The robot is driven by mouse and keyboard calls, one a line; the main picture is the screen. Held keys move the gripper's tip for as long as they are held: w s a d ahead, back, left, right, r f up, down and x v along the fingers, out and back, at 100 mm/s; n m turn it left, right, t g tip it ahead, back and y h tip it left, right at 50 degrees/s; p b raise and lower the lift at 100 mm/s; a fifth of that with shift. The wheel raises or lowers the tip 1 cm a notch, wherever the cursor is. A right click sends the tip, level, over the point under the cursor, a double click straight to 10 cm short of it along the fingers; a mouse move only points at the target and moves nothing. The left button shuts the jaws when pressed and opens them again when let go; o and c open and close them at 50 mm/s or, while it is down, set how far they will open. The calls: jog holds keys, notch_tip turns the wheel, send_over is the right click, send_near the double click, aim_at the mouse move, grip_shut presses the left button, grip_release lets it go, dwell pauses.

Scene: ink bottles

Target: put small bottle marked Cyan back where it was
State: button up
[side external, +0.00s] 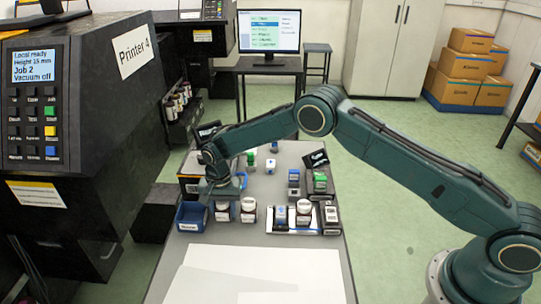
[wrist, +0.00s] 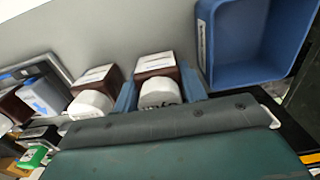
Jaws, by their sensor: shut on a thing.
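My gripper (side external: 224,196) is low over the grey table, just right of the blue bin. In the wrist view its blue fingers (wrist: 158,92) are shut on a small bottle with a white top and a dark red-brown part (wrist: 155,63). This held bottle (side external: 222,215) also shows under the gripper in the side view, upright and at table height. Whether it rests on the table I cannot tell. A similar bottle (side external: 248,214) stands close to its right. I cannot read a Cyan marking on either one.
The blue bin (side external: 191,217) stands close left of the held bottle. To the right is a white tray (side external: 290,231) with several bottles and boxes. More small bottles and boxes stand farther back. White sheets (side external: 255,275) cover the table's front. A printer (side external: 80,130) is at left.

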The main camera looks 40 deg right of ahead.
jog(key=o, duration=0.7)
notch_tip(320, 180, up, 12)
jog(key=shift+f, duration=0.1)
jog(key=shift+r, duration=0.2)
dwell(0.6)
